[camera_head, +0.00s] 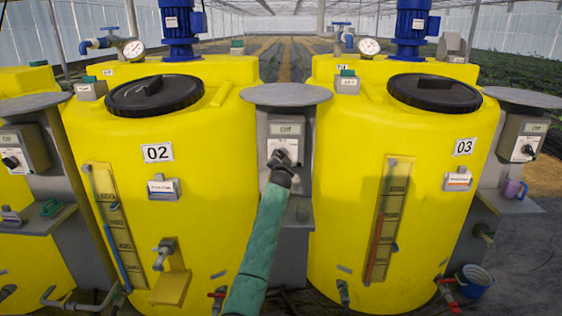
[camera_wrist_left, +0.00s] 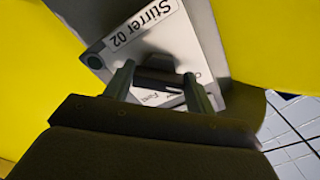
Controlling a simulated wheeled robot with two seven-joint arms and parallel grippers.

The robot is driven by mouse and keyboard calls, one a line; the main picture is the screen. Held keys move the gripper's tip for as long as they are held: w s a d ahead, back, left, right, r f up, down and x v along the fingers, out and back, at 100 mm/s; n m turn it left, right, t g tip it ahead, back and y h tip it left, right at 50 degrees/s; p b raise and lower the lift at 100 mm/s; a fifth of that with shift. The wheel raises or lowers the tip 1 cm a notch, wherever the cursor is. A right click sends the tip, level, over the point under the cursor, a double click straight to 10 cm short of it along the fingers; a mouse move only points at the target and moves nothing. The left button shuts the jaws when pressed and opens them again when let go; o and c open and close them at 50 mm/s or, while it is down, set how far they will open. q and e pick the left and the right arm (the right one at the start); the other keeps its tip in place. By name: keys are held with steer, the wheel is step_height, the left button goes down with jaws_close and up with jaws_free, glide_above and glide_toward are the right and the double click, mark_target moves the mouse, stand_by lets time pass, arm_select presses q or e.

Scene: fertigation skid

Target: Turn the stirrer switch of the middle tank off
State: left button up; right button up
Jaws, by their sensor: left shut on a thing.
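The yellow tank marked 02 (camera_head: 150,220) stands left of centre in the head view. To its right, a grey post (camera_head: 291,215) carries a switch box (camera_head: 297,143). In the left wrist view this box (camera_wrist_left: 205,45) is labelled "Stirrer 02". My left gripper (camera_head: 282,160) is at the front of the box and hides much of its switch. In the left wrist view, the dark switch knob (camera_wrist_left: 158,77) lies between the two fingers, and the gripper (camera_wrist_left: 159,88) is shut on it. The knob's exact setting is hard to read. My right gripper is not in view.
Tank 03 (camera_head: 345,190) stands to the right. Similar switch boxes sit at the far left (camera_head: 35,146) and far right (camera_head: 520,137). A small shelf (camera_head: 301,212) juts out below the middle box. A blue bucket (camera_head: 474,282) stands on the floor at right.

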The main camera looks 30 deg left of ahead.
arm_select(q)
steer(key=shift+f, duration=0.15)
steer(key=o, duration=1)
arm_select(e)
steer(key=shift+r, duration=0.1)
arm_select(q)
steer(key=b+v, duration=0.1)
steer(key=v, duration=0.7)
steer(key=shift+a, duration=0.1)
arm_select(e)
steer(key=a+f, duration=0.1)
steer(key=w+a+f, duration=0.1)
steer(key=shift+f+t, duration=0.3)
arm_select(q)
steer(key=shift+w, duration=0.1)
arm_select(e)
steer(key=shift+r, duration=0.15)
